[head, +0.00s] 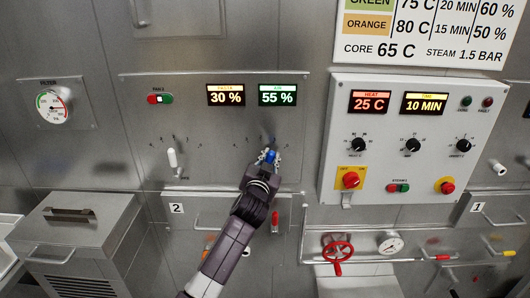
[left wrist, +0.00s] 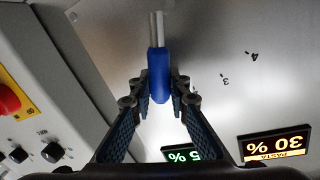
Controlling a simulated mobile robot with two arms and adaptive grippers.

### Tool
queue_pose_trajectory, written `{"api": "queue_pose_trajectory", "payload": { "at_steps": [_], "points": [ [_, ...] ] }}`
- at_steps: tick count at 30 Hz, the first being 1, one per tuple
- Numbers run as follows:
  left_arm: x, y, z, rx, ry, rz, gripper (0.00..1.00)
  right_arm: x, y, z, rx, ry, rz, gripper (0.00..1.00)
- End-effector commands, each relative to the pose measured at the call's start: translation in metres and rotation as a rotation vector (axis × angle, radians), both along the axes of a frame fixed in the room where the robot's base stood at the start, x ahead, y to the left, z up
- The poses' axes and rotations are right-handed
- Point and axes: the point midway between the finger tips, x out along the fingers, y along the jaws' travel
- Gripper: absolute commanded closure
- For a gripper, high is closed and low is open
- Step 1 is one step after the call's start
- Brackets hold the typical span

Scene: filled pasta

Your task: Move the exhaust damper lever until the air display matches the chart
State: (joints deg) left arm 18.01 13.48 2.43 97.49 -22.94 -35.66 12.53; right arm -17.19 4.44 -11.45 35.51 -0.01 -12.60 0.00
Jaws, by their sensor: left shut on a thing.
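The blue exhaust damper lever (head: 269,155) stands out from the steel wall panel below the displays. My left gripper (head: 266,159) is shut on its blue handle. In the left wrist view the blue handle (left wrist: 158,72) on its metal rod sits between the fingers (left wrist: 160,92). The green air display (head: 277,95) reads 55 %. The chart (head: 425,32) at the top right shows a green row with 75 C, 20 MIN, 60% and an orange row with 80 C, 15 MIN, 50%. Its top is cut off. My right gripper is not in view.
The orange pasta display (head: 225,95) reads 30 %. A white lever (head: 172,160) stands to the left on the same panel. The white control box (head: 412,140) juts out close to the right. A grey lidded box (head: 75,230) is at the lower left.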

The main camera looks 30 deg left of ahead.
Motion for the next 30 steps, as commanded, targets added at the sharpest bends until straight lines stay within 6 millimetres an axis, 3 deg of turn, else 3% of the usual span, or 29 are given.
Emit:
{"api": "queue_pose_trajectory", "payload": {
  "at_steps": [7, 8, 12, 23, 30],
  "points": [
    [0.0, 0.0, -0.001, -0.001, 0.0, 0.0, 1.0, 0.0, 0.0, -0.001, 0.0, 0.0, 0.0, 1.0],
    [0.0, 0.0, -0.001, -0.001, 0.0, 0.0, 0.81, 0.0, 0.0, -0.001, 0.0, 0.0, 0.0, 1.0],
    [0.0, 0.0, -0.001, -0.002, -0.001, 0.0, 0.66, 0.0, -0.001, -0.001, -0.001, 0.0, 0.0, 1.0],
    [-0.004, -0.001, 0.0, -0.002, -0.002, 0.0, 0.66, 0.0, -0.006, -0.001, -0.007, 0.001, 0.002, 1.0],
    [-0.036, -0.014, 0.001, -0.004, -0.002, -0.001, 0.66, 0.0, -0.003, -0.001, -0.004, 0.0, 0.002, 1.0]
  ]
}}
